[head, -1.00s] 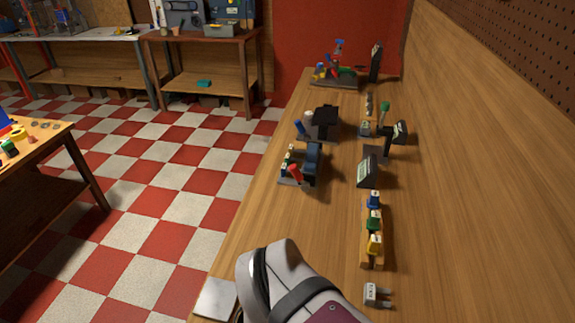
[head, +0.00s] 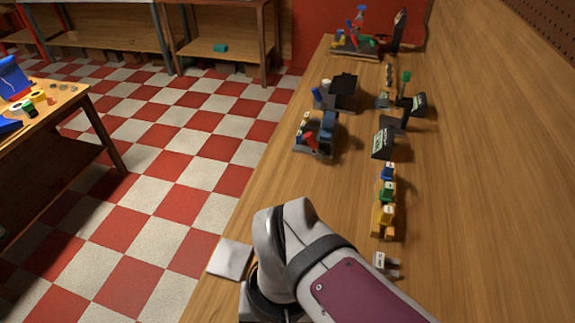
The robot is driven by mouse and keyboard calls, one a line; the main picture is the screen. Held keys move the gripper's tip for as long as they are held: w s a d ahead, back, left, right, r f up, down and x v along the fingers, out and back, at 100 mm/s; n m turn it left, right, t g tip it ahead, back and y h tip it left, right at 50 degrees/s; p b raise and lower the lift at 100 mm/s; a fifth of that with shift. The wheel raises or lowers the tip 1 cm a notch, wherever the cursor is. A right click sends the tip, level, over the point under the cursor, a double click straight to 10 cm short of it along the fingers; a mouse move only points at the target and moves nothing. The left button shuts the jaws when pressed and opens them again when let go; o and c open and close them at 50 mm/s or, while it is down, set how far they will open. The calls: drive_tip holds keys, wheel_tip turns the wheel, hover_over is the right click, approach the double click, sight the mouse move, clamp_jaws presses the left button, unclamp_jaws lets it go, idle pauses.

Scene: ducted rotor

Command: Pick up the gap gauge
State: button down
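I cannot tell for certain which thing is the gap gauge. A small pale block with two short prongs and dark marks on its face (head: 385,264) lies on the wooden bench, just right of my white arm; it may be the gauge, but it is too small to tell. My arm covers the lower middle of the head view. My gripper is not in view.
Beyond the block stand a yellow holder with coloured pieces (head: 384,215), a dark display stand (head: 384,142) and several small fixtures, one with a red handle (head: 310,139). A pale square plate (head: 230,260) lies at the bench's left edge. The bench's right side is clear.

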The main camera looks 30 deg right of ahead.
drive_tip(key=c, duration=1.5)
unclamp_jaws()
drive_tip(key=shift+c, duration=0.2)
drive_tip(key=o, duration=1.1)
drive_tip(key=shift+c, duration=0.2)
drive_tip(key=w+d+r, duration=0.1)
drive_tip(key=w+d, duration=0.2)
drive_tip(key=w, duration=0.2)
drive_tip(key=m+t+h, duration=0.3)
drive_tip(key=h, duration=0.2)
hover_over(390, 185)
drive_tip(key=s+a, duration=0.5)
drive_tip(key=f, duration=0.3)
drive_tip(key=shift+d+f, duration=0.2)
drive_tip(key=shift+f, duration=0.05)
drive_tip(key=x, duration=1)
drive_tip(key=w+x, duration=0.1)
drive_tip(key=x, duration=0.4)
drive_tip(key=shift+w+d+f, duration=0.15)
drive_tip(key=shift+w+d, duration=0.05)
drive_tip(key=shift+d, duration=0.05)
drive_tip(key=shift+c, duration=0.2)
